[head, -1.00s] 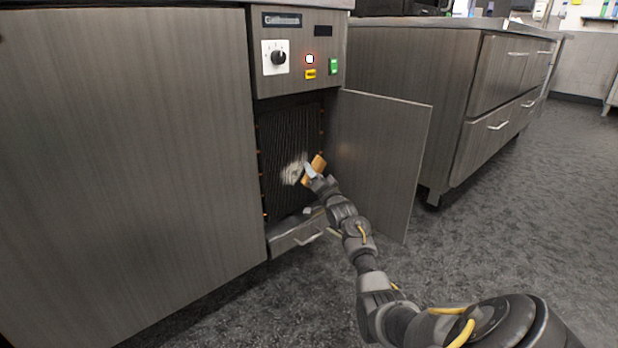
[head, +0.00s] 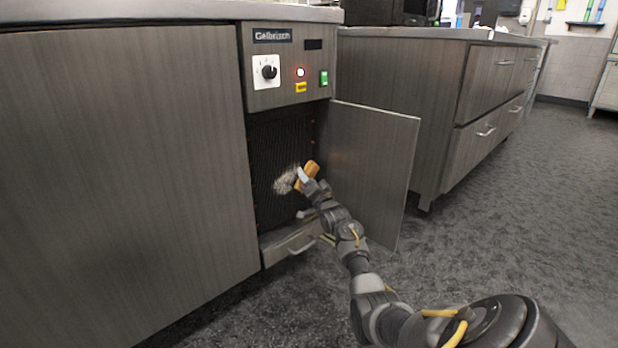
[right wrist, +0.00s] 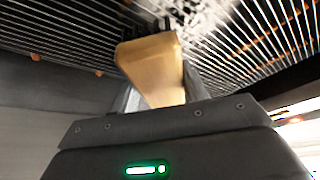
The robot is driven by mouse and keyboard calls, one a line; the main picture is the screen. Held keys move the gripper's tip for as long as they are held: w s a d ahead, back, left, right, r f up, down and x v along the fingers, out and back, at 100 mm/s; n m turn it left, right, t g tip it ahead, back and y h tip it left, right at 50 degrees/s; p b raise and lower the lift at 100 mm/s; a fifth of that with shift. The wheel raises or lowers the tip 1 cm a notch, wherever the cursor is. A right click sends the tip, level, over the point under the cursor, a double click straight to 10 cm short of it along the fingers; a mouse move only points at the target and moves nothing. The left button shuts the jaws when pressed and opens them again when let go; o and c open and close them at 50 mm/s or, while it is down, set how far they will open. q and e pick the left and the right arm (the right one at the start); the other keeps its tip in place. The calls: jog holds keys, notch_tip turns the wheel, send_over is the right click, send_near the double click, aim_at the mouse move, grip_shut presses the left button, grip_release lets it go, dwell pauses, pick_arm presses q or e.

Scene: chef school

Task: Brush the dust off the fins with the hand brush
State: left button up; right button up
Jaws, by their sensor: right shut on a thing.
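The dark fins (head: 270,145) stand upright in the open bay under the control panel; in the right wrist view the fins (right wrist: 85,25) run across the top. A pale grey patch of dust (head: 284,181) lies on their lower middle; it also shows in the right wrist view (right wrist: 205,18). My right gripper (head: 306,182) is shut on the hand brush (head: 309,172), which has a tan wooden body (right wrist: 150,65). The brush is at the dust patch; its dark bristles point to the fins, and I cannot tell if they touch. My left gripper is not in view.
The bay's door (head: 370,165) stands open to the right, close beside my right arm. Open floor lies right.

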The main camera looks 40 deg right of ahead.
aim_at(285, 178)
jog(key=a+p, duration=0.2)
jog(key=a, duration=0.1)
jog(key=shift+w+r, duration=0.1)
jog(key=shift+r, duration=0.1)
jog(key=shift+a+p, duration=0.35)
jog(key=shift+a+f, duration=0.1)
jog(key=shift+f, duration=0.1)
jog(key=shift+a+r+p, duration=0.15)
jog(key=shift+a+p, duration=0.65)
jog(key=shift+p, duration=0.05)
jog(key=shift+a+p, duration=0.6)
jog(key=shift+a, duration=0.45)
jog(key=shift+a, duration=0.1)
